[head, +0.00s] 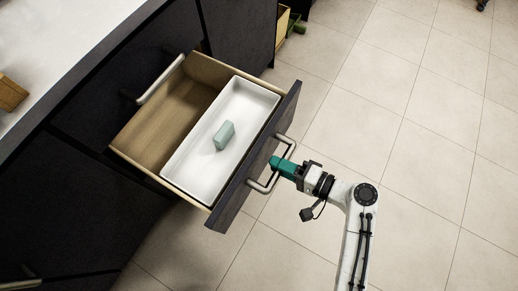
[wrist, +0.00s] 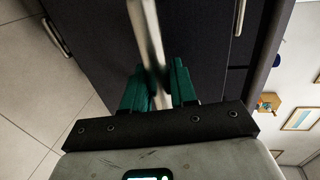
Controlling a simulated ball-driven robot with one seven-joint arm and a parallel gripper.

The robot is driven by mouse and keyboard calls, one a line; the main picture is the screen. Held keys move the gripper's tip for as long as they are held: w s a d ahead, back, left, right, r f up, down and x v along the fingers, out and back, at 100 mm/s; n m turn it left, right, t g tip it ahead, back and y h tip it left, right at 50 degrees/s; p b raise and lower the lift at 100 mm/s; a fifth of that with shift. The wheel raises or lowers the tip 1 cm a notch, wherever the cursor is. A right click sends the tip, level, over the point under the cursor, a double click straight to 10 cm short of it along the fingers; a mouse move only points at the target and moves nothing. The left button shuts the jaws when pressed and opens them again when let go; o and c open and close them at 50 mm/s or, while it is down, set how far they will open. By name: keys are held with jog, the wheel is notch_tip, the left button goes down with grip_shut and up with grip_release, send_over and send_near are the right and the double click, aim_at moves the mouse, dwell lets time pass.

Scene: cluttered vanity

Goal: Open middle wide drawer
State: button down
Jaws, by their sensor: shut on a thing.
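The drawer (head: 141,150) is pulled out of the dark cabinet in the head view. Its inside is light wood and its front (head: 225,205) is dark. A metal bar handle (head: 284,140) is on the front. My gripper (head: 274,164), with green fingers, is at the middle of this handle. In the wrist view the handle bar (wrist: 150,45) runs between the two green fingers of my gripper (wrist: 158,88), which is shut on it. Part of the handle is hidden by the fingers in the head view.
A white tray (head: 190,180) lies in the drawer with a pale green block-like object (head: 224,135) in it. A white countertop (head: 60,50) is at upper left. Another handle (head: 160,78) is on the cabinet behind the drawer. The tiled floor (head: 430,150) at right is clear.

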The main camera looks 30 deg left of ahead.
jog(key=f+v, duration=0.1)
jog(key=v, duration=0.5)
jog(key=shift+d+p, duration=0.3)
jog(key=shift+p, duration=0.15)
jog(key=shift+s+f, duration=0.1)
jog(key=c, duration=1)
grip_release()
jog(key=shift+c, duration=0.2)
jog(key=p+v, duration=0.1)
jog(key=v, duration=0.9)
jog(key=shift+d, duration=0.4)
